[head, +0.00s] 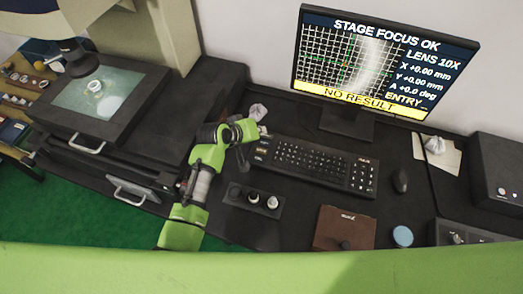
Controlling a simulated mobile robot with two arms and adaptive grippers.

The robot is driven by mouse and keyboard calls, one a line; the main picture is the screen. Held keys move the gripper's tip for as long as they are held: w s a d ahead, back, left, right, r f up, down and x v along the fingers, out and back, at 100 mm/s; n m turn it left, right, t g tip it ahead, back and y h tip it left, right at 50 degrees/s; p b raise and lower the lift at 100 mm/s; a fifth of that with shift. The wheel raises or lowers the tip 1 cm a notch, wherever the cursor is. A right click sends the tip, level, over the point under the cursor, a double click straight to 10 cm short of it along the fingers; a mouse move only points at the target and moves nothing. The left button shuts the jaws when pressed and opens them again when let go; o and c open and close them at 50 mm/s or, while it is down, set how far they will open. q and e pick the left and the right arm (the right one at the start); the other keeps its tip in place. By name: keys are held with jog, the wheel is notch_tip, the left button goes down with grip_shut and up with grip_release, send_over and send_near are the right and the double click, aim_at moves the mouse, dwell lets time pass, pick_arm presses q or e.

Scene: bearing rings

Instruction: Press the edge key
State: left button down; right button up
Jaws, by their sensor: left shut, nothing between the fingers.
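The black keyboard (318,166) lies on the dark bench below the monitor. At its left end a few keys carry pale or yellowish labels (262,149); the lettering is too small to tell which is the edge key. My left gripper (264,131) is shut and empty at the upper left corner of the keyboard. I cannot tell whether it touches a key. The monitor (385,62) reads "STAGE FOCUS OK", "LENS 10X", "NO RESULT" and "ENTRY". My right gripper is not in view.
A small panel with knobs (252,200) sits in front of the keyboard.

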pick_arm(q)
jog(key=b, duration=0.8)
send_over(260, 152)
notch_tip(260, 152, down, 7)
jog(key=shift+r, duration=0.1)
jog(key=shift+f, duration=0.9)
jog(key=shift+f, duration=0.15)
jog(key=shift+f, duration=0.25)
jog(key=shift+f, duration=0.4)
dwell(0.5)
jog(key=shift+r, duration=0.1)
jog(key=shift+r+p, duration=0.7)
jog(key=shift+p, duration=0.1)
